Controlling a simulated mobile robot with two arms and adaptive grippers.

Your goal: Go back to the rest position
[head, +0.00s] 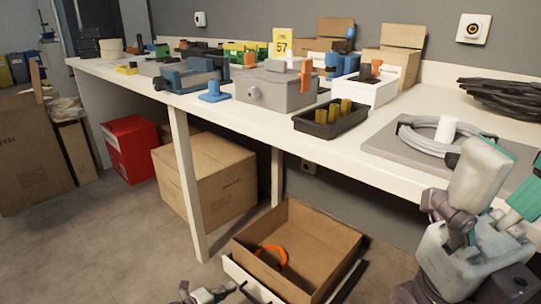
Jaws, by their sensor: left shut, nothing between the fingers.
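My left gripper (204,294) shows only in part at the bottom edge of the head view, low in front of an open cardboard carton (328,241). It is shut and holds nothing, and it appears apart from the carton. My right arm comes in large at the lower right, in front of the workbench's right part. The right gripper itself is not visible.
A long white workbench (395,163) carries a grey box (275,88), a black tray (330,122) and a coiled cable (440,148). An orange ring (271,255) lies in the open carton. A closed carton (205,180) and red box (131,148) stand below.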

